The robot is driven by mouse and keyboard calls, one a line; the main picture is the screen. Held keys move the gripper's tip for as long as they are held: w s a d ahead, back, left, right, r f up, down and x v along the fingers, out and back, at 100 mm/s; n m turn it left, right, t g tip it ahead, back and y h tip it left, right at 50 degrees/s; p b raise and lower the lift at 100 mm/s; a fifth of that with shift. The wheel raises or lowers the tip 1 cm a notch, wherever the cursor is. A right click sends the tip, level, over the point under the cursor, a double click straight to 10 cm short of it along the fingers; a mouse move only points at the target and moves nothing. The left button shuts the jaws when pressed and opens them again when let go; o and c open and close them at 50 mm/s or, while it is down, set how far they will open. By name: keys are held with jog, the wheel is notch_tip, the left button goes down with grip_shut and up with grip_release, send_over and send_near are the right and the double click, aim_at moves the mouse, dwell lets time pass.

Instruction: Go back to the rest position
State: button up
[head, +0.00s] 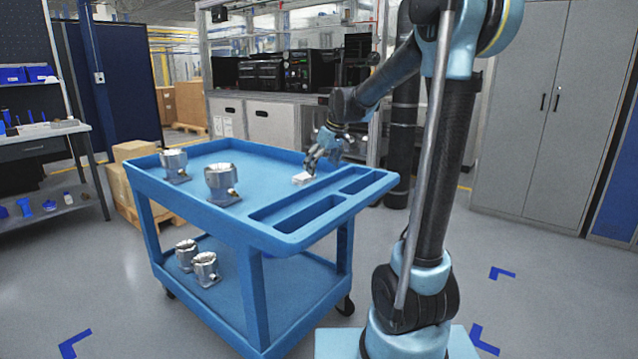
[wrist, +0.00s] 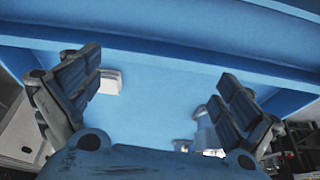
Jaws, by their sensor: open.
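My gripper (head: 312,160) is over the right part of the blue cart's top (head: 262,163), close above a small white block (head: 302,178). In the wrist view my gripper (wrist: 155,98) has its two fingers spread wide with blue cart surface between them. The white block shows by the left finger in the wrist view (wrist: 111,82); I cannot tell whether they touch. Two metal housings, one at the back left (head: 173,165) and one nearer (head: 222,184), stand on the cart's top.
Two more housings (head: 187,255) (head: 206,269) stand on the cart's lower shelf (head: 240,300). A grey workbench (head: 40,130) is at the left, cardboard boxes (head: 130,150) behind the cart. Grey cabinets (head: 555,110) stand at the right. A counter with black equipment (head: 270,97) is behind.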

aim_at(354, 208)
jog(key=s+d+f+m, duration=0.1)
jog(key=s+d, duration=0.2)
jog(key=s, duration=0.2)
jog(key=s+d+f+m+h, duration=0.1)
jog(key=s+d+m, duration=0.1)
jog(key=s+d, duration=0.2)
jog(key=s+d+f+m, duration=0.1)
jog(key=s+d, duration=0.2)
jog(key=s, duration=0.5)
jog(key=shift+s+d+f+h, duration=0.25)
jog(key=shift+d+f+h, duration=0.05)
jog(key=shift+d+f, duration=0.05)
jog(key=s+d+f+m, duration=0.2)
jog(key=s+f, duration=0.3)
jog(key=s, duration=0.3)
jog(key=s+d+f+m+h, duration=0.1)
jog(key=s+d+f+m, duration=0.2)
jog(key=s, duration=0.6)
notch_tip(354, 208, down, 4)
jog(key=shift+d+r+h, duration=0.2)
jog(key=shift+d+h, duration=0.1)
jog(key=shift+d, duration=0.85)
jog(key=shift+w, duration=0.1)
jog(key=shift+w+f, duration=0.2)
jog(key=shift+w, duration=0.15)
